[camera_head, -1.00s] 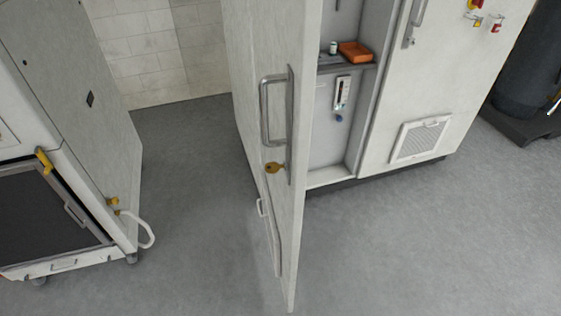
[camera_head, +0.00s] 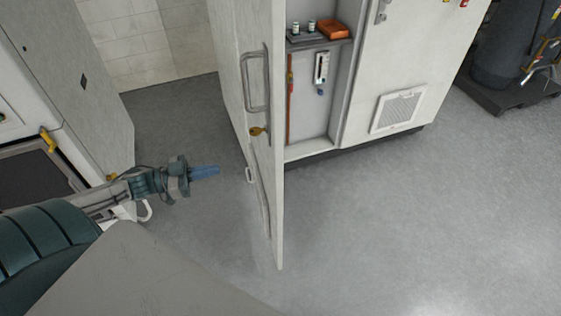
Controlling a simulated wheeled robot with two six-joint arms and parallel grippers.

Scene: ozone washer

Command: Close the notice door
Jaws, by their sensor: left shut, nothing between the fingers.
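The notice door (camera_head: 233,95) is a tall pale panel standing open from the white cabinet (camera_head: 375,75), its edge toward me. It has a metal pull handle (camera_head: 256,82) with a brass key (camera_head: 257,131) below it and a smaller handle (camera_head: 250,175) lower down. My left gripper (camera_head: 212,171), with blue fingers, is shut and empty. It appears to the left of the door's lower part, and a gap shows between them in the picture. My right gripper is not in view.
Inside the cabinet a shelf holds an orange tray (camera_head: 333,30) and small bottles (camera_head: 303,26). A vent grille (camera_head: 397,110) is on the closed door. A white machine (camera_head: 50,90) stands at left, a dark cylinder (camera_head: 500,50) at far right. The floor (camera_head: 400,220) at right is clear.

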